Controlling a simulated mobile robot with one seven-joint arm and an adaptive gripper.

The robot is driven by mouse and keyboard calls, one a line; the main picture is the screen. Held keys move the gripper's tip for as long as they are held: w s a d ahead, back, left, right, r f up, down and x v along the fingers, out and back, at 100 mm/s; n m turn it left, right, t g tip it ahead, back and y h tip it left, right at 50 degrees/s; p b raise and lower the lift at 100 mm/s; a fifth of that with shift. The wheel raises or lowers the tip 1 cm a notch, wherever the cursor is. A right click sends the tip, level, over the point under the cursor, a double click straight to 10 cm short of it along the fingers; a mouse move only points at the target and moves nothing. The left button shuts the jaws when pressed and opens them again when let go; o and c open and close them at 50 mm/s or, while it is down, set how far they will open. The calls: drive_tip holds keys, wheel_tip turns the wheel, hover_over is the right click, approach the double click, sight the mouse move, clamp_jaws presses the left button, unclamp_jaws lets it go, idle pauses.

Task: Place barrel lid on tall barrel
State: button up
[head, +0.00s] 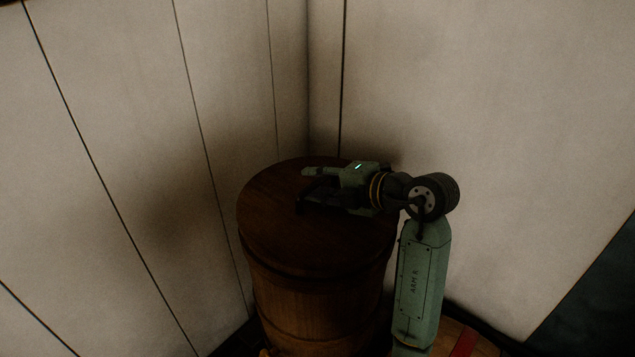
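The tall barrel (305,315) is brown wood and stands upright in the corner between two pale walls. A round dark wooden lid (285,225) lies flat on its top and covers it, with its edge roughly in line with the barrel's rim. My gripper (302,190) reaches in from the right, low over the far half of the lid. Its two fingers point left and are spread, with nothing seen between them. I cannot tell whether the fingers touch the lid. My gripper and arm hide part of the lid's right side.
Pale panelled walls (480,110) stand close behind and beside the barrel. A brown wooden surface with a red stripe (464,344) shows at the bottom right, partly hidden by my arm. A dark area (590,300) lies at the far right.

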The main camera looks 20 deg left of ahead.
drive_tip(key=shift+r, duration=0.2)
drive_tip(key=b+v, duration=0.1)
drive_tip(key=v, duration=1.1)
